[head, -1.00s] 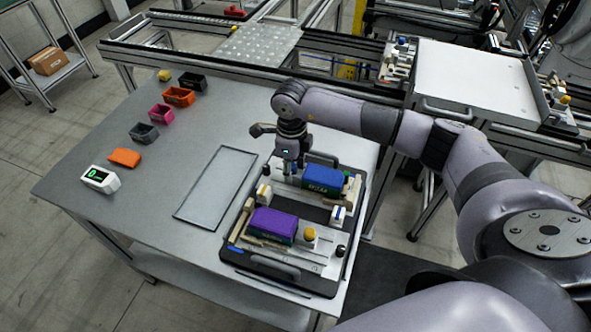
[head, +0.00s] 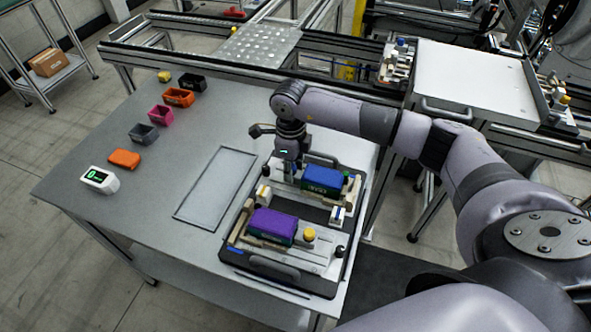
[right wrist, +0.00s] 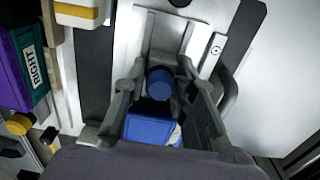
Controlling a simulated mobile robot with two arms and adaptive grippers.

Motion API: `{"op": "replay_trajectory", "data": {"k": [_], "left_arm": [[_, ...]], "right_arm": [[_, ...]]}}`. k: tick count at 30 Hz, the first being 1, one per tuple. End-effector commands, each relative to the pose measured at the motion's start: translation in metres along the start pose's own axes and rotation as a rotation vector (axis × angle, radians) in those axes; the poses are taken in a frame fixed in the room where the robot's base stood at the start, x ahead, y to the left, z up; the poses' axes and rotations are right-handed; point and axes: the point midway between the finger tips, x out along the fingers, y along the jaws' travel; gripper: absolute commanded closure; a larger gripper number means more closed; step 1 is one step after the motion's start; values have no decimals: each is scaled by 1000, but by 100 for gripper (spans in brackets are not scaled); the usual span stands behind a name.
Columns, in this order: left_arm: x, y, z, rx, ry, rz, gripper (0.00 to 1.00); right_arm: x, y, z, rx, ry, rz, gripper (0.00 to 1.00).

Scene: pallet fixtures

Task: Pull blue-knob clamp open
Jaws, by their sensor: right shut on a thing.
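The blue knob (right wrist: 160,82) of the clamp sits between the fingers of my right gripper (right wrist: 163,88) in the right wrist view, and the gripper is shut on it. In the head view my right gripper (head: 288,168) points down at the left end of the far fixture, where it hides most of the clamp. A blue block (head: 321,180) lies in that fixture, just right of the gripper; it also shows below the knob in the right wrist view (right wrist: 148,131). My left gripper is in neither view.
The near fixture on the same black pallet (head: 285,284) holds a purple-and-green block (head: 273,223) beside a yellow knob (head: 308,234). Left of the pallet lies a flat grey panel (head: 215,190). Several small bins and a white display (head: 100,180) stand farther left on the table.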

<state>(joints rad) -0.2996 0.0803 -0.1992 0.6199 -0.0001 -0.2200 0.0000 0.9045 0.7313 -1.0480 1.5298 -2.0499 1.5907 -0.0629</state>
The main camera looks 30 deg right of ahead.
Motion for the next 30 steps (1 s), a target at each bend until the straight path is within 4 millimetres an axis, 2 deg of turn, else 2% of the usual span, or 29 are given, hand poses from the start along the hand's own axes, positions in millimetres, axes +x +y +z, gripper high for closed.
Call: {"op": "replay_trajectory", "data": {"k": [18, 19, 24, 30], "left_arm": [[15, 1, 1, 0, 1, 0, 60], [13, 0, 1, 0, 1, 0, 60], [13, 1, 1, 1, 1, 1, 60], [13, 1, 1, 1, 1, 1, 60]], "right_arm": [[0, 0, 24, 0, -7, -1, 100], [-1, 0, 23, 0, -5, -1, 73], [-1, 0, 23, 0, -4, -1, 62], [0, 0, 22, 0, -4, 0, 62]]}}
